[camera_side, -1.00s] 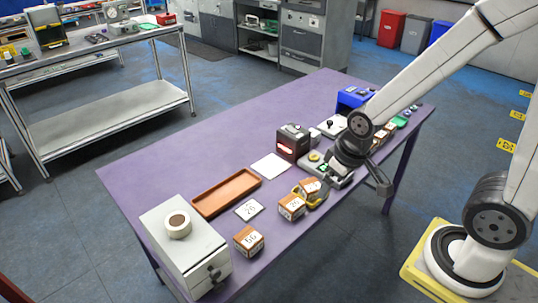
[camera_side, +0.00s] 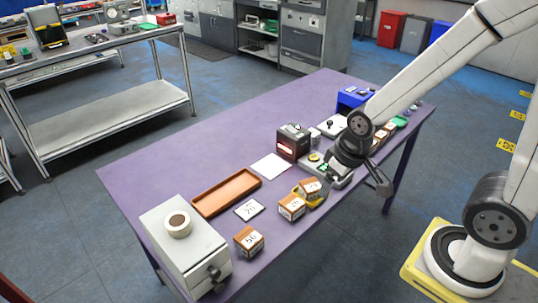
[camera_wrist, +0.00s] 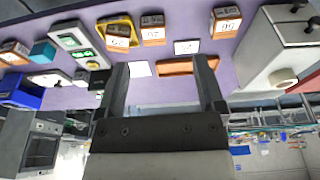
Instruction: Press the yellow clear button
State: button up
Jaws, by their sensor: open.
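The yellow clear button (camera_side: 314,156) is a small round cap on a pale grey device with green displays, just left of my gripper in the side view. In the wrist view the device (camera_wrist: 76,40) lies left of my fingers, and the yellow button (camera_wrist: 92,65) shows small at its lower end. My gripper (camera_wrist: 162,62) is open with nothing between its fingers. In the side view my wrist hangs over the right end of the device and hides part of it; the fingertips are hard to make out there. My gripper is apart from the button.
A black scanner (camera_side: 293,142) with a red glowing window stands behind the device. Numbered boxes (camera_side: 291,207) and a yellow tray (camera_side: 318,200) lie in front. A brown tray (camera_side: 226,193), white card (camera_side: 270,166) and grey cabinet (camera_side: 185,250) stand left. The table's back left is clear.

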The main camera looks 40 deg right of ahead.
grip_shut()
dwell(1.5)
